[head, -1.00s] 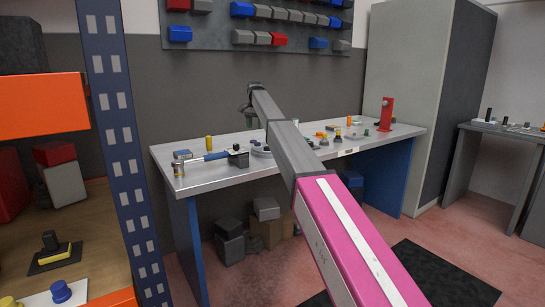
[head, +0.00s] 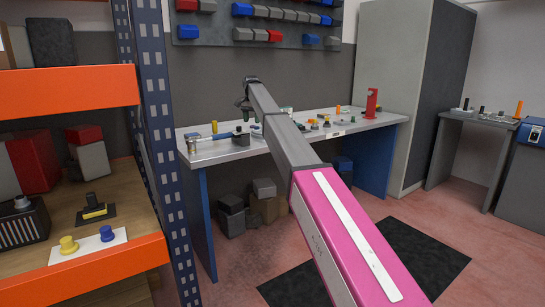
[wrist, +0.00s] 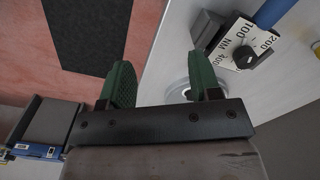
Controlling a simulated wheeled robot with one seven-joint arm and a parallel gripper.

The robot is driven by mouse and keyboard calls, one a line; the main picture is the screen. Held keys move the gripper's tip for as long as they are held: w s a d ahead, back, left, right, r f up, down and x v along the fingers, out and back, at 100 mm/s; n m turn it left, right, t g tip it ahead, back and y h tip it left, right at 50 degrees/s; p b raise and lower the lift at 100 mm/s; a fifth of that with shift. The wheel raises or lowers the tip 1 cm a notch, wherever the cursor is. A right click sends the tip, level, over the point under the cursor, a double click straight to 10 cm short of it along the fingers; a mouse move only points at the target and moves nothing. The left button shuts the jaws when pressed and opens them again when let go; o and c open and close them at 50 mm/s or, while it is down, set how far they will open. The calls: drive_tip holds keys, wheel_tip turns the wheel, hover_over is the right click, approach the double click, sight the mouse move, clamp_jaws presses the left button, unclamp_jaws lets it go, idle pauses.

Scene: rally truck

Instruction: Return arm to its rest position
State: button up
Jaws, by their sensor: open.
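My gripper (wrist: 160,72) is open and empty in the wrist view, its two green fingers apart. In the head view my gripper (head: 243,103) is small and partly hidden at the far end of my grey and pink arm, which stretches out toward the workbench (head: 225,155). In the wrist view a round metal dish (wrist: 178,90) shows on the bench top between and behind the fingers. A dial marked NM (wrist: 243,55) with a blue-handled tool lies just beyond the right finger. I cannot tell the gripper's exact height above the bench.
An orange shelf rack (head: 70,92) with a blue upright (head: 165,150) stands close on the left. A grey cabinet (head: 400,90) and a side table (head: 470,125) are on the right. Boxes (head: 250,205) sit under the bench. A black mat (head: 410,245) lies on the open floor.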

drive_tip(key=s+d+f+n, duration=0.1)
drive_tip(key=s+d+f, duration=0.55)
drive_tip(key=f, duration=0.35)
drive_tip(key=s+d+f, duration=0.5)
drive_tip(key=s+f, duration=0.3)
drive_tip(key=f, duration=0.1)
drive_tip(key=s+d+f+n, duration=0.1)
drive_tip(key=s+d+f, duration=0.5)
drive_tip(key=f, duration=0.4)
drive_tip(key=s+d+f+n, duration=0.1)
drive_tip(key=s+d+f, duration=0.3)
drive_tip(key=s, duration=0.6)
drive_tip(key=s+d+f+n, duration=0.1)
drive_tip(key=s+d+f, duration=0.3)
drive_tip(key=s+f, duration=0.3)
drive_tip(key=s+d+f+n, duration=0.1)
drive_tip(key=s+d+f, duration=0.3)
drive_tip(key=s, duration=1.1)
drive_tip(key=shift+s+f, duration=0.15)
drive_tip(key=shift+f, duration=0.65)
